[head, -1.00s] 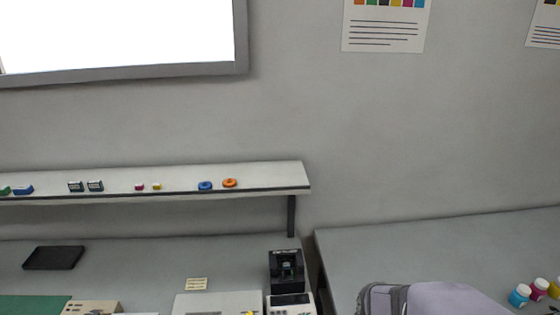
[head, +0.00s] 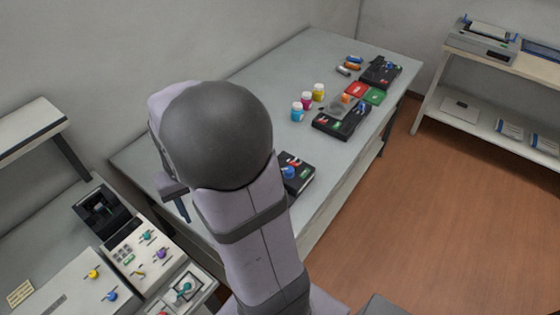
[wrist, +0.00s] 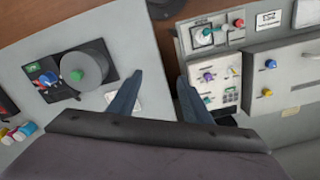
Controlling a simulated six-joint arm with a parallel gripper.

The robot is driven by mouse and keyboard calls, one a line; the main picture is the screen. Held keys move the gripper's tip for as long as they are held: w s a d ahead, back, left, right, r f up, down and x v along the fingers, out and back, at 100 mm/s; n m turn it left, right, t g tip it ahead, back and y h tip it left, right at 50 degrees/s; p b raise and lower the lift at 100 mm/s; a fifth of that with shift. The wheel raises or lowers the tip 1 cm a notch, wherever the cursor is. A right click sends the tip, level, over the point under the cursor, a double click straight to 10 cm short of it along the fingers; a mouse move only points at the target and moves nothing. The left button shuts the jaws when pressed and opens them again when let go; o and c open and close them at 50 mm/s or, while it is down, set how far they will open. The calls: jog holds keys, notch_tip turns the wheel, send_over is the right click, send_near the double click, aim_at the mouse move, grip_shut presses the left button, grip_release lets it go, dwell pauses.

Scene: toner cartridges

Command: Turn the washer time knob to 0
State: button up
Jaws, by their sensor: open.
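I cannot tell which knob is the washer time knob; no label is readable. Candidates on the white panel (head: 127,247) are a teal knob (head: 146,237), a purple knob (head: 162,253) and a yellow knob (head: 138,272). The panel also shows in the wrist view, right of my gripper (wrist: 160,92). A black unit (wrist: 112,72) with a grey disc, a green knob (wrist: 77,75) and a blue knob (wrist: 46,79) lies left of it. My gripper is open and empty, fingers apart, above the bench area. In the head view my arm hides most of it.
A light machine (head: 75,292) with yellow and blue knobs stands beside the panel, and a unit with a teal handle (head: 184,289) in front. The right bench (head: 255,85) holds black units and bottles (head: 307,101). Brown floor (head: 400,220) is open at right.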

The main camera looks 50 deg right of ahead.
jog(key=w+d+f+m+b, duration=0.25)
jog(key=d+m, duration=0.35)
jog(key=d, duration=1.1)
jog(key=m, duration=0.5)
send_over(289, 169)
notch_tip(289, 169, down, 3)
jog(key=shift+d+f, duration=0.1)
jog(key=shift+f+p, duration=1.15)
jog(key=shift+f, duration=2.5)
jog(key=shift+c, duration=0.7)
jog(key=c, duration=0.9)
